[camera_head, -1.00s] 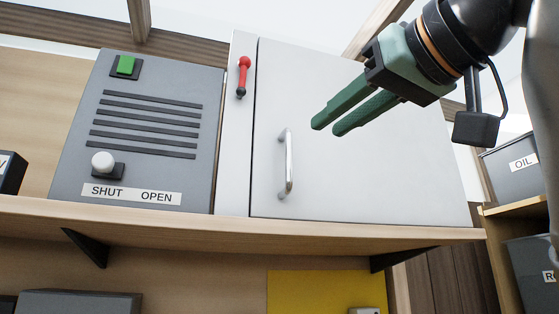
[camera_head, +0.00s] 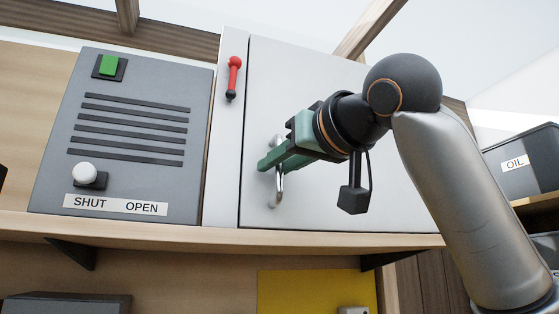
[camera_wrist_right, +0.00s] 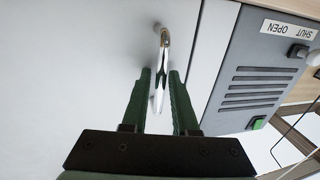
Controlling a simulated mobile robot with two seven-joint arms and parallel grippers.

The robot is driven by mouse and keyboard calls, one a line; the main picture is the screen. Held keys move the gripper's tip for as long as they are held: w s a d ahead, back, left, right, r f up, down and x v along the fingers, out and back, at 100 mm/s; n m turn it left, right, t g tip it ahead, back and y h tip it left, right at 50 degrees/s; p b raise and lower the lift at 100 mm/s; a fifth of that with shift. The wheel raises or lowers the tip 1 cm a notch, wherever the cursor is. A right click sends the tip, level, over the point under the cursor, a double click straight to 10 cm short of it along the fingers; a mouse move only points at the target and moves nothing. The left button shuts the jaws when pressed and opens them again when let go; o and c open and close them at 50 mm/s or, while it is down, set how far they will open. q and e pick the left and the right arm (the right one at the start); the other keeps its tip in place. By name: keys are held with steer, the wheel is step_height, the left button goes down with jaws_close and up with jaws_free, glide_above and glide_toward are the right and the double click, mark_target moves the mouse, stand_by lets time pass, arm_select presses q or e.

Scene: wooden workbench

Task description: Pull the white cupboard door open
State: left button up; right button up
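The white cupboard door (camera_head: 330,90) is shut, flush with its white frame. Its upright silver bar handle (camera_head: 280,188) is near the door's left edge, and my gripper hides part of it. My right gripper (camera_head: 268,164) is at the handle with its green fingers pointing left. In the right wrist view the handle (camera_wrist_right: 159,82) runs between the two fingers (camera_wrist_right: 160,74), one on each side. Gaps show beside the bar, so the gripper is open around it. My left gripper is not in view.
A grey panel (camera_head: 130,130) left of the cupboard has a green button (camera_head: 108,66), a white knob (camera_head: 84,173) and a SHUT/OPEN label. A red lever (camera_head: 234,75) is on the cupboard frame. A wooden shelf edge (camera_head: 200,233) runs below. An OIL bin (camera_head: 520,165) is at the right.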

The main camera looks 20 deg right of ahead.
steer(key=shift+c, duration=0.3)
jaws_close()
stand_by(1.0)
